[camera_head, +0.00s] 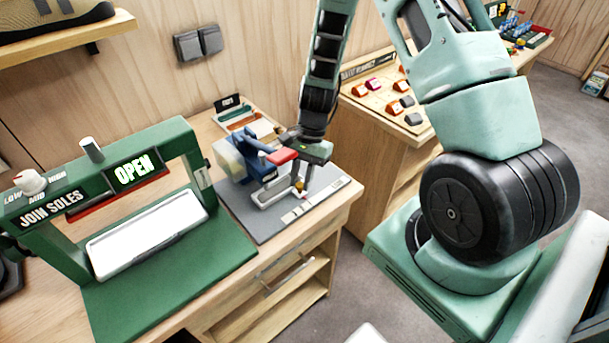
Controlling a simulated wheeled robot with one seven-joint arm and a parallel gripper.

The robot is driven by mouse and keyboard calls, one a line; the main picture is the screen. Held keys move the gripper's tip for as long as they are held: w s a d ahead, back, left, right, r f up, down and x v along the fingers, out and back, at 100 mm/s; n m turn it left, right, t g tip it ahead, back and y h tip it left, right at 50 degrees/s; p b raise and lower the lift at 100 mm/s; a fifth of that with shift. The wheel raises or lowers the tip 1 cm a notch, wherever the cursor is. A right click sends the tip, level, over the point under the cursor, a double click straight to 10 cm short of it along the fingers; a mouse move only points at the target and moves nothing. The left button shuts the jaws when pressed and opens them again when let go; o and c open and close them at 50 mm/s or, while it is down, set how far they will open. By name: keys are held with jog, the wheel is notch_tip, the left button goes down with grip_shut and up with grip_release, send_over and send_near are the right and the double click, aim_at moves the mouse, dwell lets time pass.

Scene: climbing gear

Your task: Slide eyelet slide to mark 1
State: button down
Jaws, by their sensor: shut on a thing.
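A blue eyelet press (257,161) with a red-ended lever (282,156) stands on a grey mat (262,231) on the wooden bench. A pale metal frame that looks like the eyelet slide (268,199) lies low in front of the press. A pale strip with dark marks (304,207) lies along the mat's front right; its numbers are too small to read. My gripper (300,181) points down over the slide's right end. It is shut on a small brass-coloured knob there, which is partly hidden by the fingers.
A green sole press (170,296) with a lit OPEN sign stands at the left of the bench. A small tray (237,117) sits behind the mat. Another bench with a board of coloured pieces (383,97) is at the back right.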

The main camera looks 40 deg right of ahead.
jog(key=c, duration=1.3)
grip_release()
jog(key=shift+o, duration=0.2)
jog(key=shift+r, duration=0.1)
jog(key=b+v, duration=0.2)
jog(key=v, duration=1.5)
jog(key=shift+d, duration=0.15)
jog(key=shift+w, duration=0.1)
